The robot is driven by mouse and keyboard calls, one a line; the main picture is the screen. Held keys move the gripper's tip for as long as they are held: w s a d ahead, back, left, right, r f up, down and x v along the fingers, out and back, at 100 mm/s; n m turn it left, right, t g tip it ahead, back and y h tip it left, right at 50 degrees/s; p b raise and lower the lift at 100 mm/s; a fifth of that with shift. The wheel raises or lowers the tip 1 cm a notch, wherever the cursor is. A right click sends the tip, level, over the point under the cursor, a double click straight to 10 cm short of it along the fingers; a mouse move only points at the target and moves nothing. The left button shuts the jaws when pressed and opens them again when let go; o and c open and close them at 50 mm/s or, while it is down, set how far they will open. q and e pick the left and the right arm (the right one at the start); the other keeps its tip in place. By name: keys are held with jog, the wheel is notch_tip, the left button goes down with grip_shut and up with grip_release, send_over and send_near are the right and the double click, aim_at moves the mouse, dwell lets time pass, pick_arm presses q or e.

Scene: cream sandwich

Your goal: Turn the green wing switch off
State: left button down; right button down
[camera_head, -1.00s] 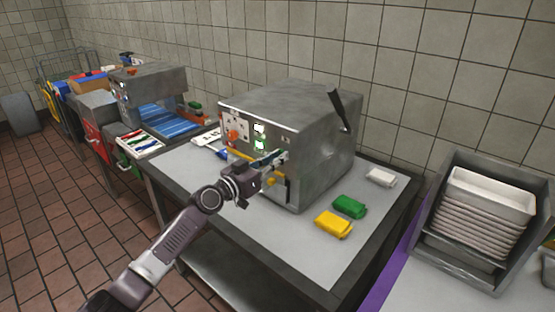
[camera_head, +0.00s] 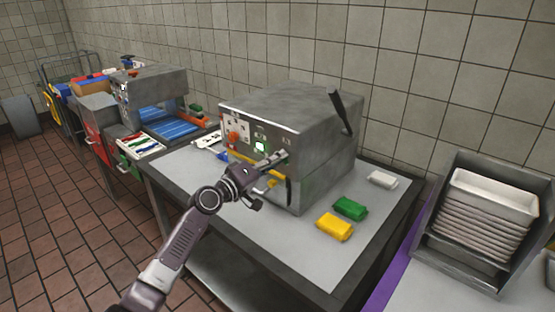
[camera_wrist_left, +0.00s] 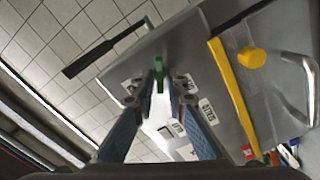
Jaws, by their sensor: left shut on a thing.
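The green wing switch (camera_wrist_left: 158,75) shows in the left wrist view on the grey face of the machine (camera_head: 300,120), between the fingertips of my left gripper. My left gripper (camera_wrist_left: 158,92) is shut on it, one blue-grey finger on each side. In the head view the left gripper (camera_head: 277,158) reaches the right part of the machine's front panel. The switch is hidden there behind the fingers. A small green light (camera_head: 260,146) glows on the panel, left of the gripper. My right gripper is not in view.
A black lever (camera_head: 341,108) sticks up from the machine's side. A yellow strip with a yellow knob (camera_wrist_left: 250,57) and a metal handle (camera_wrist_left: 300,70) are close by. Yellow (camera_head: 334,226), green (camera_head: 350,207) and white (camera_head: 382,179) blocks lie on the table's right side.

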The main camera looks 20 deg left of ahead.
pick_arm(q)
jog(key=n+p, duration=0.1)
jog(key=n, duration=0.4)
jog(key=shift+f+n, duration=0.15)
jog(key=shift+n, duration=0.25)
dwell(0.4)
jog(key=c, duration=2.1)
grip_release()
jog(key=v, duration=1.2)
